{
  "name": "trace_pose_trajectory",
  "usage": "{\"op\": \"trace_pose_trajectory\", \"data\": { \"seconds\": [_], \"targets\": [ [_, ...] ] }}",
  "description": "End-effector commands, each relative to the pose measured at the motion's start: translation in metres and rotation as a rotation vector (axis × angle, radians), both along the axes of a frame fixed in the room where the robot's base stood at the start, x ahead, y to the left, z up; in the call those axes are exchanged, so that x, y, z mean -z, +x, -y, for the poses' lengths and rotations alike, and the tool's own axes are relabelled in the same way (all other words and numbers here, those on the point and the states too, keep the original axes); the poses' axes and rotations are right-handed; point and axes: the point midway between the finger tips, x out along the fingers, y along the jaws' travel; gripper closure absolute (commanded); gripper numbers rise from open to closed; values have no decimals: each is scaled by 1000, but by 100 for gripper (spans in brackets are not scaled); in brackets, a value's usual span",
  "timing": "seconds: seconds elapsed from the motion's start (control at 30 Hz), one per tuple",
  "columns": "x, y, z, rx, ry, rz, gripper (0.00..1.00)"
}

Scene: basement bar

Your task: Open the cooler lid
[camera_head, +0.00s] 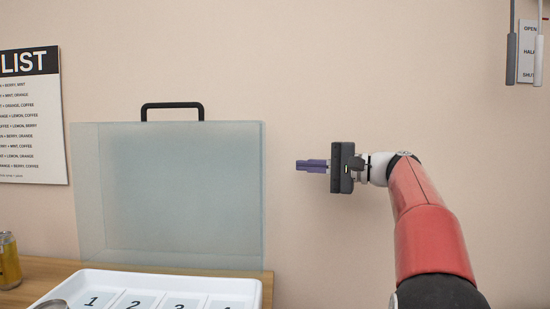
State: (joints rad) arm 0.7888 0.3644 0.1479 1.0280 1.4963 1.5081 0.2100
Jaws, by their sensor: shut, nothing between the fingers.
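The cooler lid (185,185) is a pale, see-through panel with a black handle (172,105) along its top edge. It stands upright behind the white tray-like cooler (255,290), close to the wall. My gripper (298,165) has purple fingers that point left; they are shut and empty. It is to the right of the lid, at about the height of the lid's upper part, with a gap between them. The lower front of the cooler is cut off by the bottom of the view.
Numbered cards (92,302) lie inside the white tray, with a round metal item at its left. A yellow can (8,262) stands on the wooden counter (35,275). A list poster (30,120) hangs at left. Grey hanging bars (512,58) and a sign are at upper right.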

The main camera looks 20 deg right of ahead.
Motion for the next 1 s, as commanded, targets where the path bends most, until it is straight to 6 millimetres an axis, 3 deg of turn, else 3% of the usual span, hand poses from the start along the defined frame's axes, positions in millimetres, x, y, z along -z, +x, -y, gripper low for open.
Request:
{"op": "trace_pose_trajectory", "data": {
  "seconds": [0.5,1.0],
  "targets": [
    [1,55,-63,-2,-1,3,100],
    [2,62,-72,-1,-1,3,100]
  ]
}}
